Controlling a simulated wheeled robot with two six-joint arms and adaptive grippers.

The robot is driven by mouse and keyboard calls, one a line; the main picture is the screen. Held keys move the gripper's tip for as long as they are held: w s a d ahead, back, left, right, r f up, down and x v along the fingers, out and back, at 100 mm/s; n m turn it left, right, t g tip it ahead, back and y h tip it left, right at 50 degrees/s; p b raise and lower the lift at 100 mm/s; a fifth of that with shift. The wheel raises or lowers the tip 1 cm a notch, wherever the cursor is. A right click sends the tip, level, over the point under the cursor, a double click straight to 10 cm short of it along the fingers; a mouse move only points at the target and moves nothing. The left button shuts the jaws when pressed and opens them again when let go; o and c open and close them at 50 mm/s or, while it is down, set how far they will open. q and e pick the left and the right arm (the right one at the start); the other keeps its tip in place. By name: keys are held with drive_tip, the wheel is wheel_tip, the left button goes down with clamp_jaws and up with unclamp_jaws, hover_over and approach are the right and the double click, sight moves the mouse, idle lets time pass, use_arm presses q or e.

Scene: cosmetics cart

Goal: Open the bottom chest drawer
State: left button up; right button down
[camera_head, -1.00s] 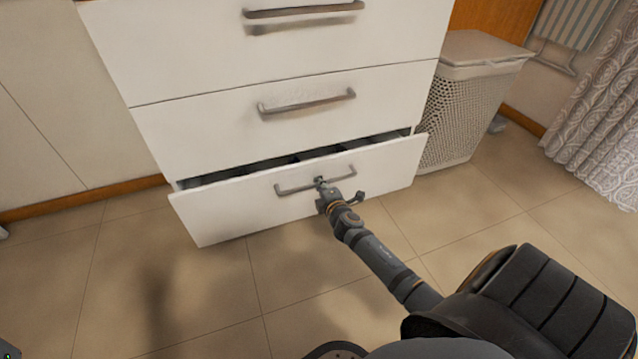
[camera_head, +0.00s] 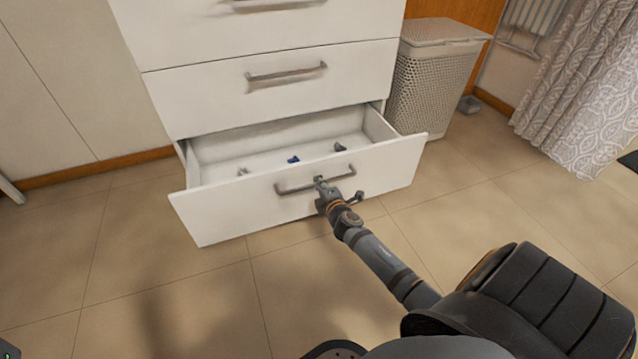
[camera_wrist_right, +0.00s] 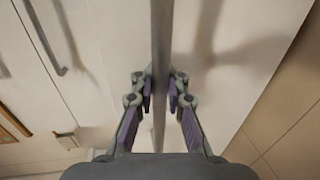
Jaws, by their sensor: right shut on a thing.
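The bottom drawer (camera_head: 235,213) of the white chest (camera_head: 210,97) is pulled well out, and its inside shows. Its grey bar handle (camera_head: 292,189) runs across the front. My right gripper (camera_head: 321,184) is shut on this handle, right of its middle. In the right wrist view the handle (camera_wrist_right: 160,60) runs between the two fingers of my right gripper (camera_wrist_right: 160,88). A small blue item (camera_head: 293,160) and a few small dark items lie in the drawer. My left gripper is not in view.
The drawer above, with its own handle (camera_head: 286,73), is closed. A grey woven hamper (camera_head: 432,85) stands right of the chest. A patterned curtain (camera_head: 580,90) hangs at the far right. The tiled floor (camera_head: 130,260) in front of the drawer is clear.

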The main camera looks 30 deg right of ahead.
idle(0.3)
drive_tip(key=c, duration=1.4)
unclamp_jaws()
drive_tip(key=shift+o, duration=0.2)
drive_tip(key=shift+s, duration=0.1)
drive_tip(key=v, duration=1.2)
drive_tip(key=shift+r, duration=0.1)
